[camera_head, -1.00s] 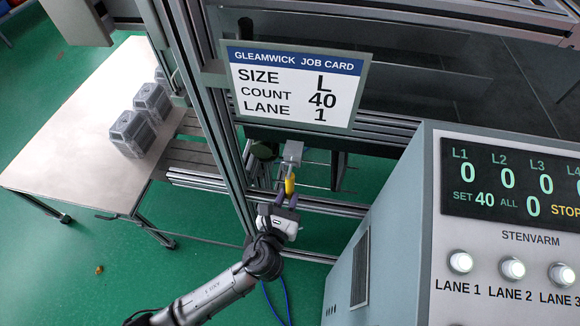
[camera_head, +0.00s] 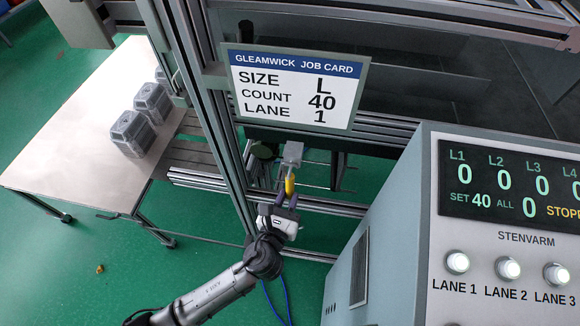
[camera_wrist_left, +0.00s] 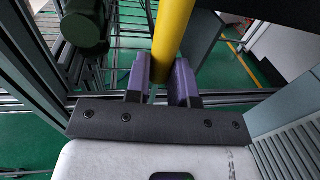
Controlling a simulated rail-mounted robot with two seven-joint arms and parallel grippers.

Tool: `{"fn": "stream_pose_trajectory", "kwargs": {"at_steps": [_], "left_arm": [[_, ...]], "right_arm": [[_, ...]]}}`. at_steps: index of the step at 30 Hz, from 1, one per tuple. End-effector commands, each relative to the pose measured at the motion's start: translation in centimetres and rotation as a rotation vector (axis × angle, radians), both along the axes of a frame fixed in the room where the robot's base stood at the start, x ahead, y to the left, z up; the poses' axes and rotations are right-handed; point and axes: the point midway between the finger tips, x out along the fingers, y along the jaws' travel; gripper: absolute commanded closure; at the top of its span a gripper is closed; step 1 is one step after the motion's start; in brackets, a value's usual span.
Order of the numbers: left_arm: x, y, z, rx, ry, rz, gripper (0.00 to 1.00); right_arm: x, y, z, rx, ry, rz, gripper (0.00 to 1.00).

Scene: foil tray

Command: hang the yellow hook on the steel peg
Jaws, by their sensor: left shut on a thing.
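The yellow hook (camera_head: 290,185) stands up from my left gripper (camera_head: 287,201), which is shut on it below the job card. In the left wrist view the hook (camera_wrist_left: 174,35) is a thick yellow bar between the purple finger pads of my left gripper (camera_wrist_left: 161,82). Its far end runs out of the top of that view. A pale grey metal piece (camera_head: 291,153) is just beyond the hook in the head view. I cannot tell whether it is the steel peg, or whether the hook touches it. My right gripper is not in view.
A metal frame post (camera_head: 222,130) stands close left of my left gripper. The job card (camera_head: 292,88) hangs above it. The grey control console (camera_head: 400,215) stands to the right. A table (camera_head: 70,150) with several grey blocks is at the left. A dark green cylinder (camera_wrist_left: 85,22) is near the hook.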

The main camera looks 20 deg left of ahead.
Motion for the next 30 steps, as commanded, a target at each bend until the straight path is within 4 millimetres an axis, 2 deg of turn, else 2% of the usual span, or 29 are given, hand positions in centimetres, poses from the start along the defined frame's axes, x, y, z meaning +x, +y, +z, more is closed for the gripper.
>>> {"fn": "stream_pose_trajectory", "kwargs": {"at_steps": [16, 30], "left_arm": [[0.0, 0.0, -0.1, 0.000, -0.001, 0.000, 1.00], [0.0, 0.0, -1.1, 0.001, -0.001, 0.001, 1.00]], "right_arm": [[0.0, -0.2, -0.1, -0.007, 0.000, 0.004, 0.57], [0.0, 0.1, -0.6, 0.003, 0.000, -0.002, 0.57]]}}
